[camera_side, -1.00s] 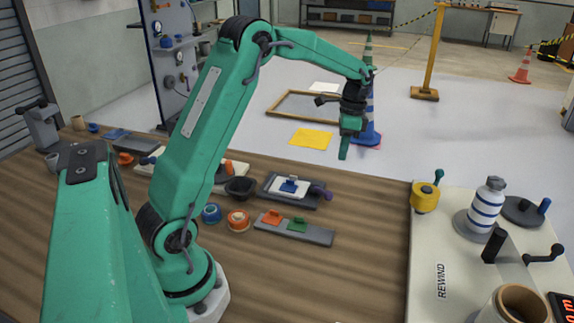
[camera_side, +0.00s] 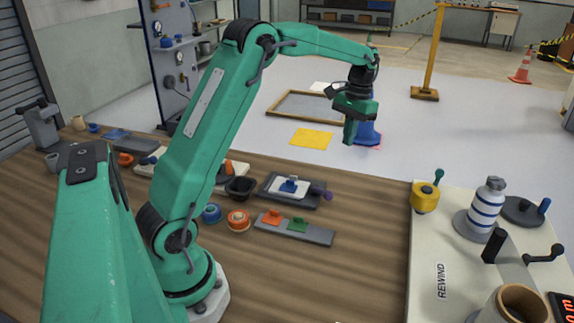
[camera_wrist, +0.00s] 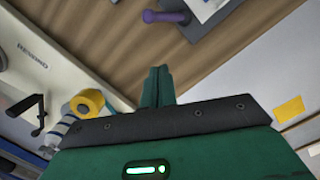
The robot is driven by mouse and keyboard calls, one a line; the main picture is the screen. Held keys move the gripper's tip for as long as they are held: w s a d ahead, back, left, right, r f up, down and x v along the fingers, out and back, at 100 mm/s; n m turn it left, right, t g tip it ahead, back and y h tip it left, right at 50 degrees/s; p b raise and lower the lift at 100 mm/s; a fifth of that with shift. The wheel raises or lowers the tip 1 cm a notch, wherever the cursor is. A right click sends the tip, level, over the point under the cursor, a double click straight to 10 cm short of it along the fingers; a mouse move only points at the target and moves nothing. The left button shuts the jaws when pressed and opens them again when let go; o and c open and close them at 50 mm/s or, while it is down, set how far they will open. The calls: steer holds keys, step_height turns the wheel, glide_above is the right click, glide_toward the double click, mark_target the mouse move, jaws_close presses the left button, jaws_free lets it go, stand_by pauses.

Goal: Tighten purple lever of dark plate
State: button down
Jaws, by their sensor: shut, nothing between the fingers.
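The dark plate (camera_side: 275,199) lies on the wooden table, with a white pad and a blue clip (camera_side: 289,185) on it. In the wrist view the purple lever (camera_wrist: 165,16) shows at the top, beside the edge of the dark plate (camera_wrist: 203,34). My gripper (camera_side: 350,132) is shut and empty. It hangs in the air beyond and above the plate, pointing down, apart from the lever. Its fingers also show in the wrist view (camera_wrist: 158,86).
A grey strip (camera_side: 300,234) with orange and green clips lies in front of the plate. A black bowl (camera_side: 240,188) and blue and orange tape rolls stand left. The white REWIND machine (camera_side: 436,250) with rollers and cranks stands right. Bare table lies between.

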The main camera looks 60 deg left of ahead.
glide_toward(324, 192)
steer(key=w+a+f, duration=0.1)
steer(key=w+f, duration=0.4)
steer(key=shift+s+d+f, duration=0.1)
steer(key=shift+s+f, duration=0.2)
steer(key=shift+s, duration=0.3)
steer(key=shift+s+d+f, duration=0.15)
steer(key=shift+s+f, duration=0.15)
steer(key=shift+s, duration=0.3)
steer(key=shift+s+d+f, duration=0.1)
steer(key=shift+s+f, duration=0.2)
steer(key=shift+s, duration=0.35)
steer(key=shift+s+d+m, duration=0.2)
steer(key=shift+s+m, duration=0.55)
steer(key=shift+m, duration=0.55)
steer(key=shift+s, duration=0.5)
steer(key=shift+w, duration=0.1)
